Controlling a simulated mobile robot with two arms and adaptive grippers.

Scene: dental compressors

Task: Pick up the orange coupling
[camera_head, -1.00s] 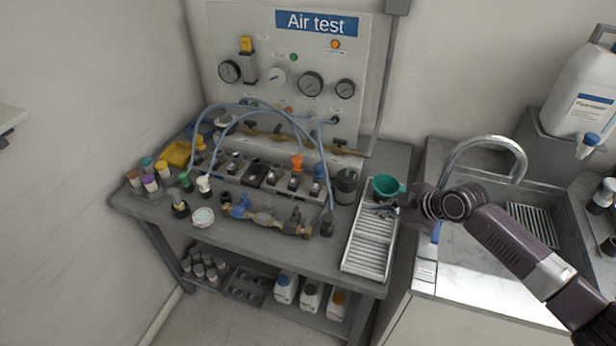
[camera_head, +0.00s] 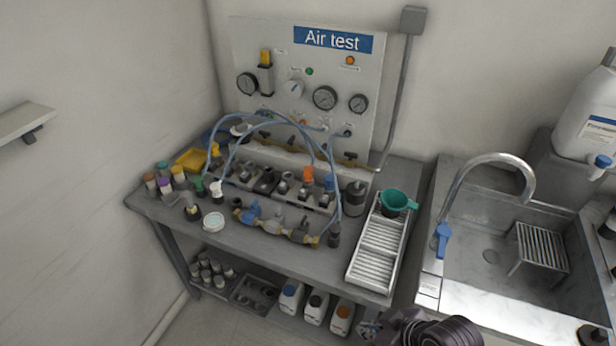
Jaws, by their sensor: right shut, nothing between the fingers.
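The orange coupling (camera_head: 308,175) stands upright among the fittings on the grey block (camera_head: 318,206) at the middle of the bench, below the gauge panel. A blue coupling (camera_head: 329,182) is just to its right, and blue hoses arch close by. My right gripper (camera_head: 368,330) is at the bottom edge of the picture, low in front of the bench and well apart from the orange coupling. It is shut and empty, and partly cut off by the frame. My left gripper is not in view.
A white ribbed tray (camera_head: 373,262) with a green funnel (camera_head: 397,201) is at the bench's right end. A brass and blue valve assembly (camera_head: 275,226) lies in front of the block. A sink (camera_head: 490,257) with a tall faucet is at right. Bottles stand on the lower shelf.

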